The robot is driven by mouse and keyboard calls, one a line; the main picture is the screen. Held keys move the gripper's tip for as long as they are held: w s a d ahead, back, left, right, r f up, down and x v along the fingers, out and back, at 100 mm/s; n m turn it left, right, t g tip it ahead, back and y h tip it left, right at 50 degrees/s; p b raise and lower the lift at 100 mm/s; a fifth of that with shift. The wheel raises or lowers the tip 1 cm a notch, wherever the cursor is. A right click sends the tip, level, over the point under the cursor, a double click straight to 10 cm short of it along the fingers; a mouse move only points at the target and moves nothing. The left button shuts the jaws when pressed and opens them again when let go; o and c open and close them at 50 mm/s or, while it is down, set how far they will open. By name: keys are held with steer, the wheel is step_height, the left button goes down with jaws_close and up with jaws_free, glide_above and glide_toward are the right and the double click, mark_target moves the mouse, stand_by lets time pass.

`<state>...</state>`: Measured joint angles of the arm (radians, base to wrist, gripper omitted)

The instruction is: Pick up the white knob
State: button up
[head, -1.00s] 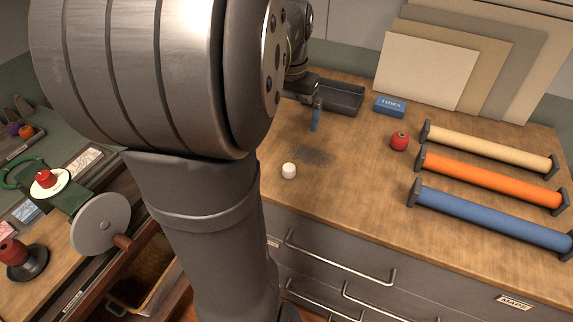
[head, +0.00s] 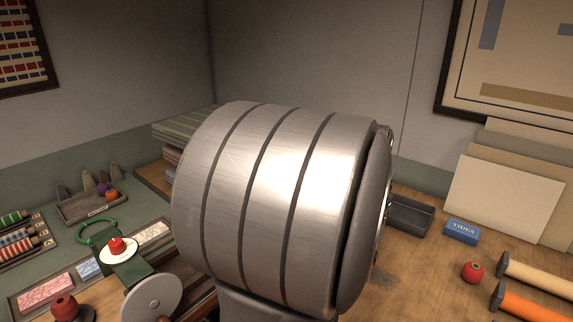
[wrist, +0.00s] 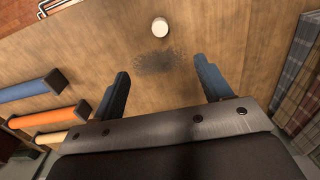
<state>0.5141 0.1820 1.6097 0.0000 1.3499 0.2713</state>
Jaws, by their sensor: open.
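The white knob (wrist: 160,27) stands on the wooden counter in the wrist view, near the top edge of the picture. It is small, round and pale. My gripper (wrist: 162,88) is open and empty, with two blue fingers spread apart. The knob lies beyond the fingertips, roughly in line with the gap between them, and is not touched. A dark smudge on the wood (wrist: 158,62) lies between the fingers and the knob. In the head view now, my arm blocks the knob and the gripper.
Blue (wrist: 30,90), orange (wrist: 48,117) and cream rolls lie to the left in the wrist view. Folded plaid cloths (wrist: 300,75) are at the right. In the head view, a red spool (head: 472,271), a blue TIDES box (head: 462,231) and a dark tray (head: 411,215) are on the counter.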

steer(key=shift+c, duration=1)
step_height(320, 180, down, 17)
steer(key=n+h, duration=0.1)
steer(key=n, duration=2.3)
steer(key=shift+a+f+n+h, duration=0.15)
steer(key=shift+n+h, duration=0.15)
steer(key=shift+h, duration=0.1)
steer(key=c, duration=1.1)
steer(key=shift+o, duration=0.2)
